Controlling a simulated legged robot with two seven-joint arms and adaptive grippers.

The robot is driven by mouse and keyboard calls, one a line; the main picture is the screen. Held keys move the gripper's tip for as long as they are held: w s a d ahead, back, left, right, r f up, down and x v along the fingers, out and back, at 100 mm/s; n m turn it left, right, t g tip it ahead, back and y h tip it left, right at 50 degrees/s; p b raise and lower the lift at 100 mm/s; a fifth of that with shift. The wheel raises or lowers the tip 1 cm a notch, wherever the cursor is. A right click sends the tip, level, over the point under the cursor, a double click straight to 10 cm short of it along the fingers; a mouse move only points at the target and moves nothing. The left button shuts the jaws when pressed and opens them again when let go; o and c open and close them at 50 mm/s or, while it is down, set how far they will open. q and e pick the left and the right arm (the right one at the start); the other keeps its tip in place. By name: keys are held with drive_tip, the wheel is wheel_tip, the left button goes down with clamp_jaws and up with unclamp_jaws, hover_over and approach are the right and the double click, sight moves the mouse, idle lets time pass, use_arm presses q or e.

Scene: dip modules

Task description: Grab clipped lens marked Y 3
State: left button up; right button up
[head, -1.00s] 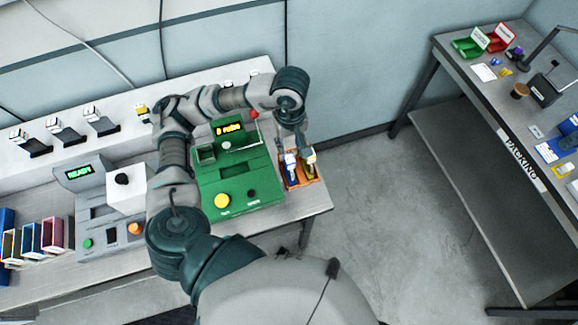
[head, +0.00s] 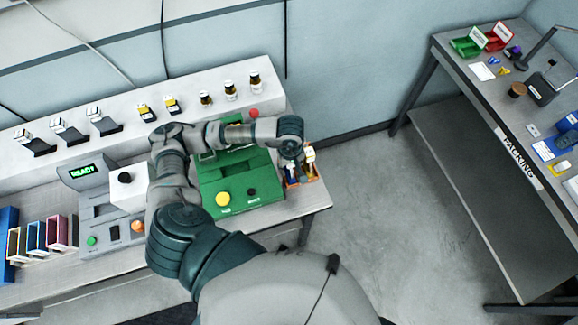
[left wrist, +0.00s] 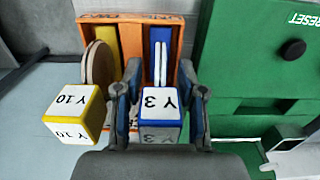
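In the head view my left gripper (head: 292,158) is down at the tray (head: 316,180) and hides much of the Y 3 lens. The lens marked Y 10 (left wrist: 76,110), white with yellow edges, stands left of my fingers in the wrist view. My right gripper is not in view.
A green station (head: 238,185) with a yellow button stands left of the tray. Its side is close to my gripper in the wrist view (left wrist: 250,60). A grey machine (head: 98,222) and colored bins stand further left. The packing table (head: 470,110) is across the floor.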

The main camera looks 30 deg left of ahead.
use_arm(q)
clamp_jaws()
idle(0.5)
